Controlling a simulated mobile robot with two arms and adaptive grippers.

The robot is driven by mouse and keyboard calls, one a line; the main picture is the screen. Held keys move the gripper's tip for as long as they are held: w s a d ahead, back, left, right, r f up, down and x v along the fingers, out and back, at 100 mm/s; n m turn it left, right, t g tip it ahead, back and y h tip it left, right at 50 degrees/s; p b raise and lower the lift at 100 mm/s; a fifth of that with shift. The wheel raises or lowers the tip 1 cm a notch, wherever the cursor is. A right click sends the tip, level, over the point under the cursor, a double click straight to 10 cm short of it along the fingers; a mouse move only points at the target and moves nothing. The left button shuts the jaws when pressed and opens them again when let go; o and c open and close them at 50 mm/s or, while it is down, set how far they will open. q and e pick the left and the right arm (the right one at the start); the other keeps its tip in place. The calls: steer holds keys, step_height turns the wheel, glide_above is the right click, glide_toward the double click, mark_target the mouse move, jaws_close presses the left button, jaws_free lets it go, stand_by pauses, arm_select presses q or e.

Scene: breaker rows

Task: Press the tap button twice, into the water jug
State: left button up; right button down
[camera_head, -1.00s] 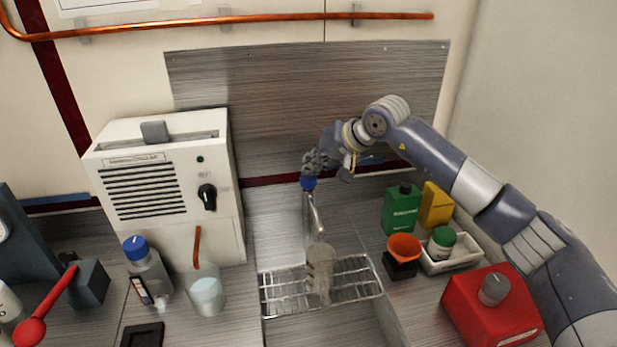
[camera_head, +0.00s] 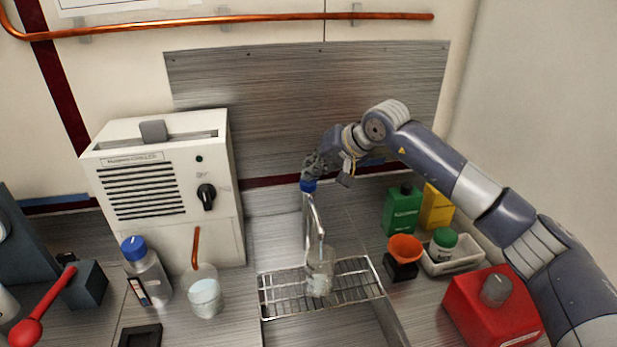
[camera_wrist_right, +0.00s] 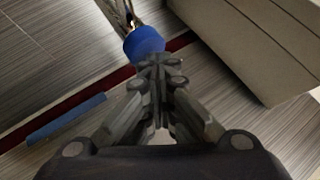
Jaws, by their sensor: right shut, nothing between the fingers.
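The tap (camera_head: 310,215) stands behind the wire rack, with a blue button (camera_head: 308,186) on top. The clear water jug (camera_head: 319,273) stands on the rack under the tap's spout. A thin pale streak, seemingly water, runs from the spout towards the jug, and the jug's lower part looks pale. My right gripper (camera_head: 312,172) is shut and empty, its fingertips at the top of the blue button. In the right wrist view, the blue button (camera_wrist_right: 145,42) lies right at the closed fingertips (camera_wrist_right: 157,66); contact seems likely, but its depth is unclear. My left gripper is not in view.
The wire rack (camera_head: 278,305) sits over the sink. A white chiller (camera_head: 160,235) stands left. A beaker (camera_head: 205,298) and blue-capped bottle (camera_head: 150,280) stand before it. Green (camera_head: 402,212) and yellow (camera_head: 437,207) containers, an orange funnel (camera_head: 404,248) and red can (camera_head: 485,318) stand right.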

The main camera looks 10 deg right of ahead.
steer(key=shift+r+p, duration=0.6)
steer(key=shift+r, duration=0.65)
steer(key=shift+r, duration=0.1)
step_height(320, 180, up, 5)
steer(key=shift+f+p, duration=0.1)
steer(key=shift+p, duration=1.1)
